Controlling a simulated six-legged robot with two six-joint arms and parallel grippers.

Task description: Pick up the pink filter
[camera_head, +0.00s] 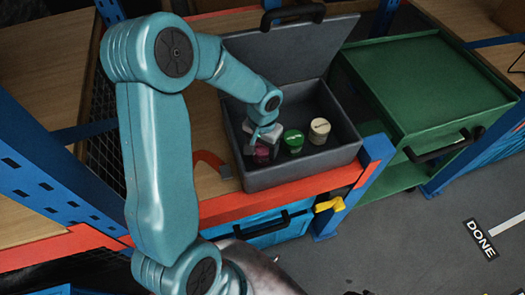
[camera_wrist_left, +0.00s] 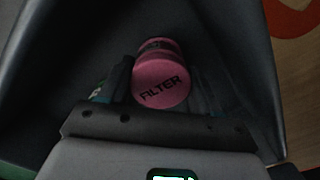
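The pink filter (camera_head: 262,153) stands in the left part of the open grey toolbox (camera_head: 300,178), partly hidden by my left gripper (camera_head: 264,137). In the left wrist view, the pink filter (camera_wrist_left: 162,82) shows its round top lettered "FILTER". The fingers of my left gripper (camera_wrist_left: 160,90) lie on either side of it, close to its sides. I cannot tell whether they touch it. My right gripper is not in view.
A green filter (camera_head: 293,140) and a cream filter (camera_head: 319,130) stand to the right in the same toolbox. The box's walls and raised lid (camera_head: 290,50) surround the gripper. A green case (camera_head: 425,90) stands at right.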

